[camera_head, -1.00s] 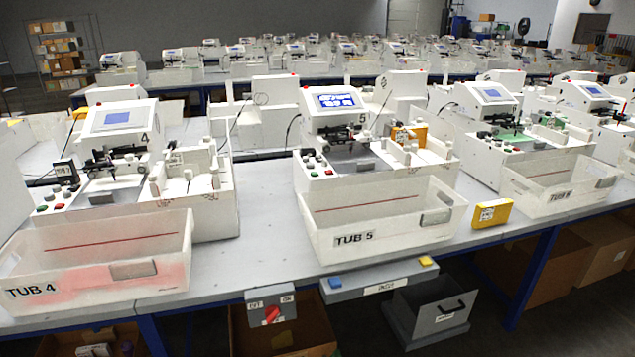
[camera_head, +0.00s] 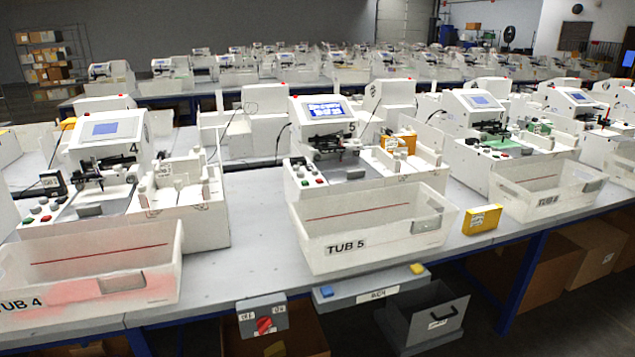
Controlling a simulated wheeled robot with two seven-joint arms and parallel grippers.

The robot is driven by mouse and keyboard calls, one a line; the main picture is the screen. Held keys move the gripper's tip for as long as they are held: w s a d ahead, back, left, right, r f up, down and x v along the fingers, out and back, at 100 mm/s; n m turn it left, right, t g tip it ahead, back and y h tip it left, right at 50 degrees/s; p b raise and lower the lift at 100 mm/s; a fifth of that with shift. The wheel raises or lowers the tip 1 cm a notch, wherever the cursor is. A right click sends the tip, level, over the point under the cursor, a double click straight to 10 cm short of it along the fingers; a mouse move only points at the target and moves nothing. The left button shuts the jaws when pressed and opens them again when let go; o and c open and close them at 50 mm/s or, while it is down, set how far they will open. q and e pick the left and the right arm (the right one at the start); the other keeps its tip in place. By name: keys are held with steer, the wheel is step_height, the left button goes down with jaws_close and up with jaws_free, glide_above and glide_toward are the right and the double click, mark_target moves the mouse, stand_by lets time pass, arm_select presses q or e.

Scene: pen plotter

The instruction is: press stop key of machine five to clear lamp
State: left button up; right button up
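Machine five (camera_head: 352,188) stands at the middle of the bench, a white plotter marked 5 with a lit blue and white screen (camera_head: 324,109). Its keys sit at its front left: a green key (camera_head: 304,183), a red key (camera_head: 320,180) and dark keys behind them. The red key is small here and its label cannot be read. A small red lamp (camera_head: 294,96) shows at the top left of the screen housing; I cannot tell whether it is lit. Neither of my grippers is in view.
Tub 5 (camera_head: 375,228) stands in front of machine five. Machine four (camera_head: 110,165) with tub 4 (camera_head: 90,265) is left; another machine (camera_head: 490,140) is right. A yellow box (camera_head: 482,219) lies on the bench (camera_head: 255,230). A switch box (camera_head: 262,316) hangs below the front edge.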

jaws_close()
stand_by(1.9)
